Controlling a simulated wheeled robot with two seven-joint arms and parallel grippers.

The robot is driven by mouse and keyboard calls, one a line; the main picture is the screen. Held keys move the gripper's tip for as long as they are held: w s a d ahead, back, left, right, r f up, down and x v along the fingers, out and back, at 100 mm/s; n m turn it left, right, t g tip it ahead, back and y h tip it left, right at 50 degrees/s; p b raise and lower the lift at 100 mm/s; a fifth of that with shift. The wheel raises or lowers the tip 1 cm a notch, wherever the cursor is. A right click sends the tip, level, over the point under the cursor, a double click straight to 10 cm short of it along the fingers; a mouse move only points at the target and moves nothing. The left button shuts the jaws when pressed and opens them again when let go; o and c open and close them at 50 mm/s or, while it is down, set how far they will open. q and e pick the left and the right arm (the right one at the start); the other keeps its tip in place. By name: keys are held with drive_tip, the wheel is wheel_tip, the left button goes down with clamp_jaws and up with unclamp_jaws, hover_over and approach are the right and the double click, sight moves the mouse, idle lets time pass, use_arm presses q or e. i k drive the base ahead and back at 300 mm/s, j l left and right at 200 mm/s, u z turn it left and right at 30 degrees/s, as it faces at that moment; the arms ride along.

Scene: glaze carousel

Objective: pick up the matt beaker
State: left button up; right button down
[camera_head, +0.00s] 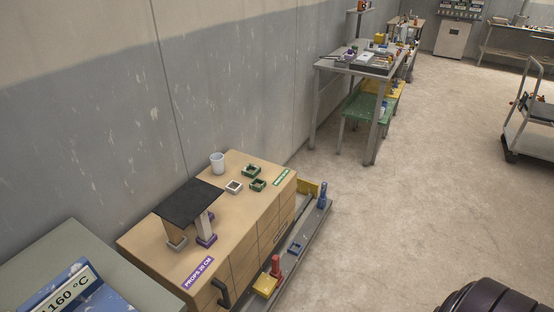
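A pale grey-white beaker (217,163) stands upright on the wooden cabinet top, near its back edge by the wall. It looks like the matt beaker, but its finish is hard to judge at this size. Neither of my grippers is in view. A dark rounded shape at the bottom right edge may be part of my own body.
A dark slab on props (189,200) stands in front of the beaker on the wooden cabinet (240,225). Small white and green square props lie to its right. A low grey platform (312,228) with colored blocks runs along the cabinet front. Open floor (400,220) lies right.

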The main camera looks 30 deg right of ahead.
sight(218, 164)
drive_tip(key=z, duration=0.6)
drive_tip(key=u, duration=1.25)
drive_tip(key=z, duration=1.25)
drive_tip(key=i+l+z, duration=0.1)
drive_tip(key=i+l, duration=0.75)
drive_tip(key=l, duration=0.3)
drive_tip(key=i+l+z, duration=0.1)
drive_tip(key=i+l, duration=0.8)
drive_tip(key=l, duration=0.15)
